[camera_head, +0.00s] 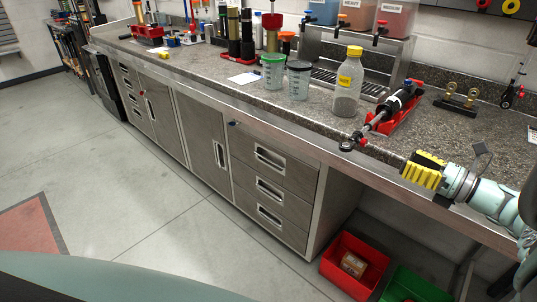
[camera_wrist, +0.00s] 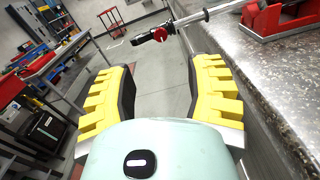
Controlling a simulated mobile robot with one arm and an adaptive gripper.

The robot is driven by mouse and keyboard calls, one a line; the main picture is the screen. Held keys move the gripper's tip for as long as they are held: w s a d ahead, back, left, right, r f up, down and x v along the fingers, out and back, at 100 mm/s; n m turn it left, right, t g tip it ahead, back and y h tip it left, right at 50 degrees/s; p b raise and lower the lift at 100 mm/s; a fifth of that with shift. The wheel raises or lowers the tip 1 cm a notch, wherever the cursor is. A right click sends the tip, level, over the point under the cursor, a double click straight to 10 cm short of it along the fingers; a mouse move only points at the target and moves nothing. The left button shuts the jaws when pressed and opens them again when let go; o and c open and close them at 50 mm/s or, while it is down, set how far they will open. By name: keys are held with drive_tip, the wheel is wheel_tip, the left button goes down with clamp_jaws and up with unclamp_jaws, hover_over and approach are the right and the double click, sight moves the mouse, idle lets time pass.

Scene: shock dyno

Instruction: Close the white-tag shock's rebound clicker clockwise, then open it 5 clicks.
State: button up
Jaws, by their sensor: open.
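A shock (camera_head: 397,102) with a black body and a silver shaft lies in a red cradle (camera_head: 408,117) on the bench. Its shaft end overhangs the front edge and ends in a black eyelet (camera_head: 346,145). In the wrist view, a red knob (camera_wrist: 159,36) shows at this eyelet end, beyond my fingertips. I cannot make out a white tag on it. My gripper (camera_head: 408,167) is open and empty, just off the bench's front edge, to the right of and below the eyelet. In the wrist view, its yellow-padded fingers (camera_wrist: 165,72) stand wide apart with floor between them.
A bottle with a yellow label (camera_head: 347,82) and two cups (camera_head: 273,72) stand left of the cradle. A brass-topped fixture (camera_head: 459,100) stands to the right. The steel bench edge (camera_wrist: 215,40) runs close beside my right finger. Red (camera_head: 375,252) and green bins lie below.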

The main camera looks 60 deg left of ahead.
sight(366, 143)
drive_tip(key=x, duration=1.1)
drive_tip(key=shift+b, duration=0.4)
drive_tip(key=shift+o, duration=0.3)
drive_tip(key=shift+d, duration=0.1)
clamp_jaws()
